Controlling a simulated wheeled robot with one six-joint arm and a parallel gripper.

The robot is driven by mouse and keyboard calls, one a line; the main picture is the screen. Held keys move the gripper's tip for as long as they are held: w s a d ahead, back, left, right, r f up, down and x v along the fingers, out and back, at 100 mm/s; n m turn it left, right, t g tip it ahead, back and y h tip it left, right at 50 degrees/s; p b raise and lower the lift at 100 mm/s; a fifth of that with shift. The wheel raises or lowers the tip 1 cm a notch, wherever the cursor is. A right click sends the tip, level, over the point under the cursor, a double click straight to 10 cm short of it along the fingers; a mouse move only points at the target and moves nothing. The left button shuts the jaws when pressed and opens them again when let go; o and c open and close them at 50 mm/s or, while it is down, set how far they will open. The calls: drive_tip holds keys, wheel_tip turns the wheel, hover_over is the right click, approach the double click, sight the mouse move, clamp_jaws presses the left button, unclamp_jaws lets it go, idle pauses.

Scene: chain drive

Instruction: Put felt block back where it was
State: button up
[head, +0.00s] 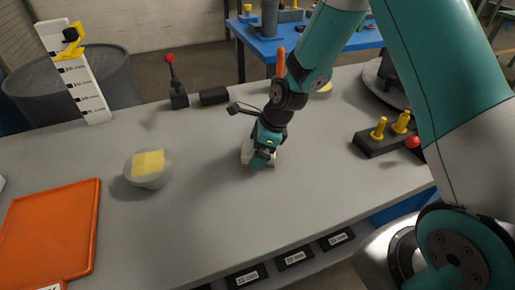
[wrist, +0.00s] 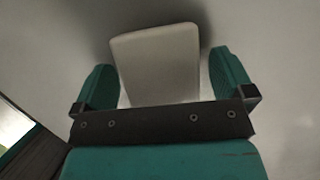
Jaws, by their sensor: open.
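A pale off-white block, which looks like the felt block (wrist: 158,62), lies on the grey table in the wrist view. It sits between the two teal fingers of my gripper (wrist: 163,80), with a small gap at each side. In the head view my gripper (head: 262,160) is low over the middle of the table and hides much of the block (head: 246,151). The jaws are open around the block.
A bowl with a yellow piece (head: 148,162) stands left of my gripper. An orange tray (head: 88,225) lies at the far left. A dark block with yellow pegs (head: 368,146) and a red ball (head: 412,142) are at the right. A red-tipped post (head: 177,92) stands at the back.

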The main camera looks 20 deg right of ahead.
drive_tip(key=v, duration=1.2)
drive_tip(key=s+a+r+n, duration=0.3)
drive_tip(key=s+n, duration=0.4)
drive_tip(key=n, duration=0.3)
drive_tip(key=s+a+r+n+g, duration=0.1)
drive_tip(key=s+a+r+n, duration=0.2)
drive_tip(key=s+r+n, duration=0.2)
drive_tip(key=s+a+r+n, duration=0.2)
drive_tip(key=s+r+n, duration=0.2)
drive_tip(key=s+n, duration=0.7)
drive_tip(key=n, duration=0.3)
drive_tip(key=shift+a+n+g, duration=0.4)
drive_tip(key=shift+r+p, duration=1.15)
drive_tip(key=shift+p, duration=0.25)
